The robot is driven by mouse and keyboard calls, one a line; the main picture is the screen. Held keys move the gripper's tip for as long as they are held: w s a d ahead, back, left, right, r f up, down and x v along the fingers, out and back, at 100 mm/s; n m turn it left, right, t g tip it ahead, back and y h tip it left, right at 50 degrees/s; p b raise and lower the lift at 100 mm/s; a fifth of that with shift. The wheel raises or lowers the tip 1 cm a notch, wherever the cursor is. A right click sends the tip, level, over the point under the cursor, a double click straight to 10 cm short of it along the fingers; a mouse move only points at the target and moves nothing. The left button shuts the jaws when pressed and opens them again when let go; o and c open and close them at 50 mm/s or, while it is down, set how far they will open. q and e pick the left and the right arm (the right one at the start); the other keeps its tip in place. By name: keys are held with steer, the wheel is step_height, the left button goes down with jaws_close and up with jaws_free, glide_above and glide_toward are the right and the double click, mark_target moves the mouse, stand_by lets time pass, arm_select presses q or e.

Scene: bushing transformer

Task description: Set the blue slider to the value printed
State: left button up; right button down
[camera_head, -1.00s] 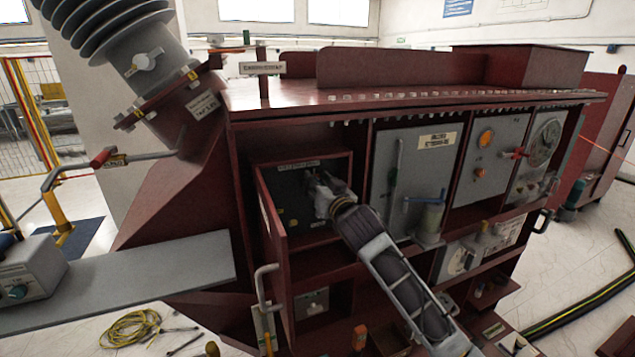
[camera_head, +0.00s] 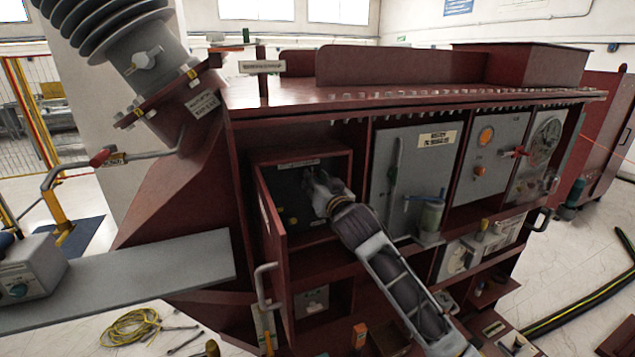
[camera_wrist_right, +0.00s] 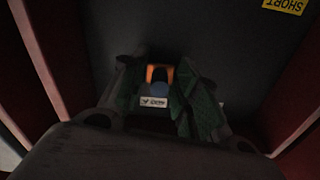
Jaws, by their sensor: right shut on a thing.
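My right gripper (camera_head: 314,180) reaches into an open dark compartment (camera_head: 284,195) of the red transformer cabinet. In the right wrist view, its green-padded fingers (camera_wrist_right: 158,92) are closed on a small dark blue piece, which I take for the blue slider (camera_wrist_right: 160,76). An orange part (camera_wrist_right: 151,70) shows right behind it. A small white label (camera_wrist_right: 153,102) with dark print lies between the fingers; I cannot read it. The slider's scale is not visible, and in the head view the gripper hides the slider. My left gripper is not in view.
The compartment's red door (camera_head: 272,222) stands open at the left, and red walls are close on both sides of the gripper. A grey panel (camera_head: 412,170) with a green rod is to the right. A yellow label (camera_wrist_right: 285,4) shows in the wrist view.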

mark_target(283, 182)
steer(key=shift+s+a, duration=0.5)
steer(key=shift+a, duration=0.75)
steer(key=shift+s+a, duration=0.55)
steer(key=shift+a, duration=0.65)
steer(key=shift+s+a, duration=0.5)
steer(key=shift+a, duration=0.75)
steer(key=c, duration=1.4)
jaws_free()
steer(key=shift+a, duration=0.1)
steer(key=shift+s, duration=0.1)
steer(key=shift+v, duration=5.95)
steer(key=shift+f, duration=0.15)
